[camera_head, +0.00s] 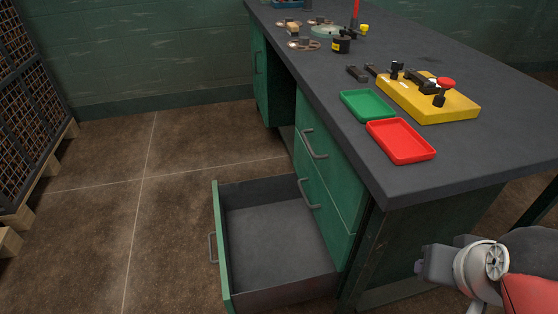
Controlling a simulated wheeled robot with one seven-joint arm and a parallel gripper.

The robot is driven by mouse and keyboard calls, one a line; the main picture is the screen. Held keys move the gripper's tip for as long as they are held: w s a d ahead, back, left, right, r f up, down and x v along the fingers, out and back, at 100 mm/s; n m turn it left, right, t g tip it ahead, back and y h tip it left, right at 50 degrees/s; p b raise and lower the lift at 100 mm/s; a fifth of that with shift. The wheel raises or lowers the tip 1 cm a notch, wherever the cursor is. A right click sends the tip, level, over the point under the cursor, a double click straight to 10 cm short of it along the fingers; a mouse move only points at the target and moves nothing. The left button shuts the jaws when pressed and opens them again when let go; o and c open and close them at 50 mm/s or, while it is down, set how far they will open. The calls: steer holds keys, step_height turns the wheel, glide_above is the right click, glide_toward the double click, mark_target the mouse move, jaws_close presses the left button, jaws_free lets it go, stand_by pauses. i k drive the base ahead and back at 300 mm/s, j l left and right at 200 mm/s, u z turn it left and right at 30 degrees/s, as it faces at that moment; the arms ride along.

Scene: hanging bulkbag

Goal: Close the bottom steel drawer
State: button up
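The bottom drawer (270,238) of the green desk is pulled far out to the left, and its grey inside looks empty. Its green front panel (222,250) faces left, with a grey handle (212,247) on it. Two shut drawers with handles (313,143) sit above it. My arm shows at the lower right, with a grey end part (436,265) beside the desk's near side, well to the right of the drawer. I cannot make out its fingertips or whether they are open or shut.
The dark desktop (330,75) carries a green tray (368,105), a red tray (400,140), a yellow box (428,98) with a red button, and several small parts. A mesh crate (30,110) on a wooden pallet stands at the left. The floor (160,200) left of the drawer is clear.

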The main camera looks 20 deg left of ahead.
mark_target(273, 250)
steer(key=j+u, duration=0.35)
steer(key=i+j+u, duration=0.15)
steer(key=j+u, duration=0.2)
steer(key=j, duration=0.15)
steer(key=i+j+u, duration=0.15)
steer(key=j+u, duration=0.2)
steer(key=j, duration=0.1)
